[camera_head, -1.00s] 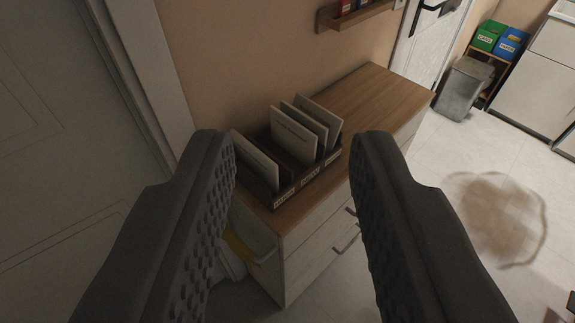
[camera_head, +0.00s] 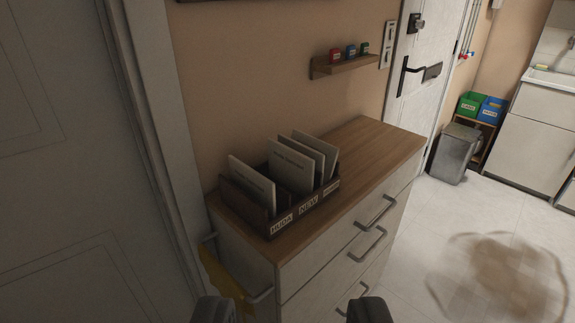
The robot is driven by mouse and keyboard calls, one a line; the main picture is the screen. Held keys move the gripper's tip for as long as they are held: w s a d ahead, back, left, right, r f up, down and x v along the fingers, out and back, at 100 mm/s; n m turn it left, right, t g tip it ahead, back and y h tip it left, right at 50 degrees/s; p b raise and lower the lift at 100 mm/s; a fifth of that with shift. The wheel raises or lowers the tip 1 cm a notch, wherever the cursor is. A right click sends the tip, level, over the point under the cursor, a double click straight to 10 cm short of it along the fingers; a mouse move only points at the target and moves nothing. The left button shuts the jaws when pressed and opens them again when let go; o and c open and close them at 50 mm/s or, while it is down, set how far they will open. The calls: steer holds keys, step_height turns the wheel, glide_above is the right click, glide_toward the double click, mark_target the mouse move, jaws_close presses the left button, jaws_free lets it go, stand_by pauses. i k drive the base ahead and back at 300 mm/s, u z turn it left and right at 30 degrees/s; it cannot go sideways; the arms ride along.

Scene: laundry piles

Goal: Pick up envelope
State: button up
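Several pale envelopes stand upright, leaning slightly, in a dark wooden sorter on top of a dresser. One envelope (camera_head: 252,184) is in the left slot, and another envelope (camera_head: 291,166) is in the middle slot with others behind it to the right. The sorter (camera_head: 268,229) has front labels; one reads "NEW" and the left one seems to read "HUDA". My gripper (camera_head: 290,308) shows only its two fingertips at the bottom edge. They are wide apart with nothing between them, below the sorter in the picture and in front of the dresser.
The wood-topped dresser (camera_head: 372,150) has drawer handles facing right and a rail with a yellow cloth (camera_head: 222,279) at its left end. A small wall shelf (camera_head: 345,67) hangs above. A grey bin (camera_head: 455,153) and a brown floor stain (camera_head: 500,275) are at the right.

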mark_target(293, 170)
steer(key=z, duration=2.05)
steer(key=i, duration=0.85)
steer(key=u, duration=2.65)
steer(key=i, duration=0.3)
steer(key=u, duration=0.3)
